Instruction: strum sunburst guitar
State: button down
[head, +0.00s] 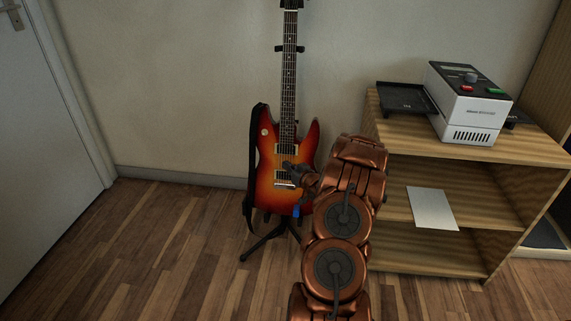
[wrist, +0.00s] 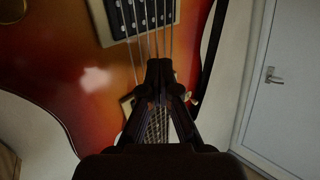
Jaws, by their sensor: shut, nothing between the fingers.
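The sunburst guitar (head: 268,185) stands upright on a black stand (head: 262,242) against the wall in the head view. Its body is red-orange with a yellow centre, and its dark neck (head: 289,75) rises above. My gripper (head: 288,166) is in front of the guitar body, over the string area near the pickups. In the wrist view the guitar body (wrist: 60,75) fills the left, with the strings (wrist: 160,40) and a pickup (wrist: 143,15) at the top. My gripper (wrist: 160,66) is shut and empty, its tips at the strings. I cannot tell whether they touch.
A wooden shelf unit (head: 400,252) stands to the right, bearing a white-and-black machine (head: 468,115) and a black tray (head: 405,97). A paper sheet (head: 433,208) lies on its middle shelf. A white door (head: 40,130) is at left. The wooden floor at left is clear.

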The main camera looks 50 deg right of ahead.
jog(key=shift+s+d, duration=0.25)
jog(key=shift+s, duration=0.05)
jog(key=shift+s+d+p, duration=0.1)
jog(key=shift+s+p, duration=0.05)
jog(key=shift+p, duration=0.15)
jog(key=shift+s+d+p, duration=0.5)
jog(key=shift+s+p, duration=0.1)
jog(key=shift+s, duration=0.1)
jog(key=shift+s+d+p, duration=0.45)
jog(key=shift+s+p, duration=0.15)
jog(key=shift+s, duration=0.1)
jog(key=shift+a, duration=0.15)
jog(key=shift+s+a+r, duration=0.2)
jog(key=shift+s+a, duration=0.35)
jog(key=shift+a, duration=0.1)
jog(key=s+a+r, duration=0.1)
jog(key=s+a, duration=0.3)
jog(key=a, duration=0.1)
jog(key=shift+a+r, duration=0.25)
jog(key=shift+a, duration=0.1)
jog(key=shift+w, duration=0.1)
